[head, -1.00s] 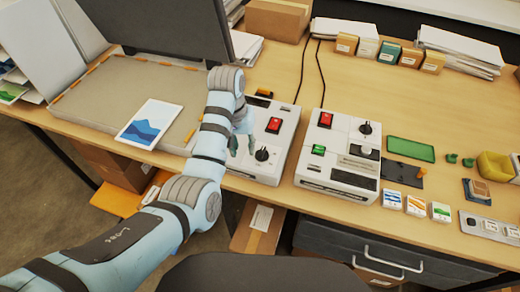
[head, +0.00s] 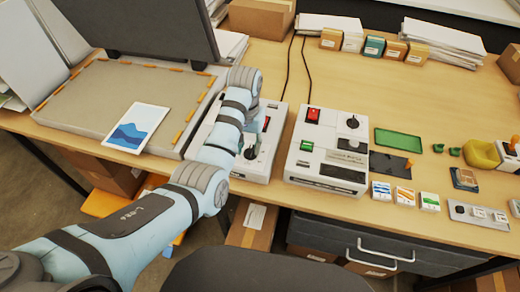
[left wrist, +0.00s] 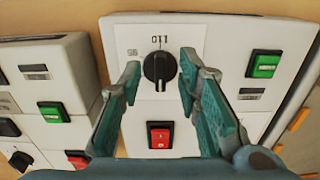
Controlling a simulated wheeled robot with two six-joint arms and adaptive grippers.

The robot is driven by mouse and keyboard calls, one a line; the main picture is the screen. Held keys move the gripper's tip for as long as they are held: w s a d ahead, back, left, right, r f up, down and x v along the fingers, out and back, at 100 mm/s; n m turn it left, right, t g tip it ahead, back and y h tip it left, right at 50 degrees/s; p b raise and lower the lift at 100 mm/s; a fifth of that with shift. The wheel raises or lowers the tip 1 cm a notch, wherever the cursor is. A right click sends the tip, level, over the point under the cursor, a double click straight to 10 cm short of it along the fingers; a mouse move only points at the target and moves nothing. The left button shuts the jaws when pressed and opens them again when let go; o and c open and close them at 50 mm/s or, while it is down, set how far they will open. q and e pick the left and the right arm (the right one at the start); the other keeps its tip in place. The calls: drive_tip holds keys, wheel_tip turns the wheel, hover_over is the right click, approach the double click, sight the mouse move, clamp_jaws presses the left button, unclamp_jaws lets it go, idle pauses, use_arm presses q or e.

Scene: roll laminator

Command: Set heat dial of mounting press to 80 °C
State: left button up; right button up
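The mounting press has a grey bed (head: 88,115) with a dark raised lid (head: 160,28) and a white control box (head: 262,172). Its black heat dial (left wrist: 157,70) shows in the left wrist view, with upside-down marks reading 110 above it and 95 to its left. A pale line shows on the knob's lower part in that view. My left gripper (left wrist: 160,62) is open, with one teal finger on each side of the dial. A gap shows between each finger and the knob. In the head view the gripper (head: 250,152) partly hides the dial. My right gripper is not in view.
A red switch (left wrist: 160,134) sits close to the dial, between the fingers in the wrist view. A second white machine (head: 328,150) stands to the right. A blue-and-white print (head: 138,128) lies on the press bed. Small boxes (head: 381,191) lie further right.

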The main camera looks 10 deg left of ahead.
use_arm(q)
drive_tip(key=shift+f, duration=1.3)
clamp_jaws()
drive_tip(key=shift+m, duration=0.4)
drive_tip(key=m, duration=0.5)
drive_tip(key=shift+w+a+m, duration=0.15)
drive_tip(key=shift+a+m, duration=0.15)
drive_tip(key=shift+a, duration=0.1)
drive_tip(key=m, duration=0.5)
drive_tip(key=shift+w+a, duration=0.2)
drive_tip(key=shift+w, duration=0.1)
drive_tip(key=shift+m, duration=0.3)
unclamp_jaws()
